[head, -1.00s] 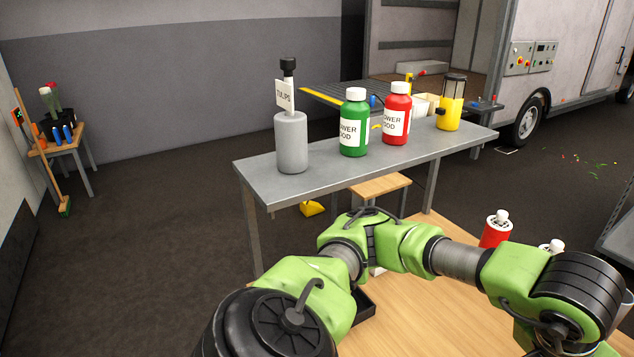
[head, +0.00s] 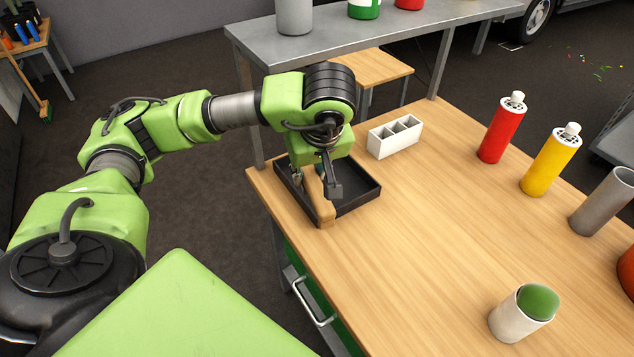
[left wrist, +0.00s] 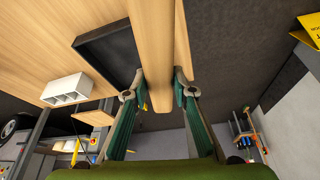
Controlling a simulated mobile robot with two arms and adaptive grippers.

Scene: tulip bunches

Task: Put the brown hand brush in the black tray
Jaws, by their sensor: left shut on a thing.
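The brown hand brush (head: 324,208) is held in my left gripper (head: 316,183). It also shows in the left wrist view (left wrist: 157,88) as a long wooden piece between the two fingers. The black tray (head: 372,191) lies on the wooden table near its far left corner. In the head view the brush overlaps the left part of the tray, and its lower end crosses the tray's near left corner. I cannot tell whether it touches the tray. The left wrist view shows the tray (left wrist: 107,48) beside the brush. My right gripper is out of view.
A white divided box (head: 394,138) stands just behind the tray on the right. The middle of the wooden table (head: 430,235) is clear.

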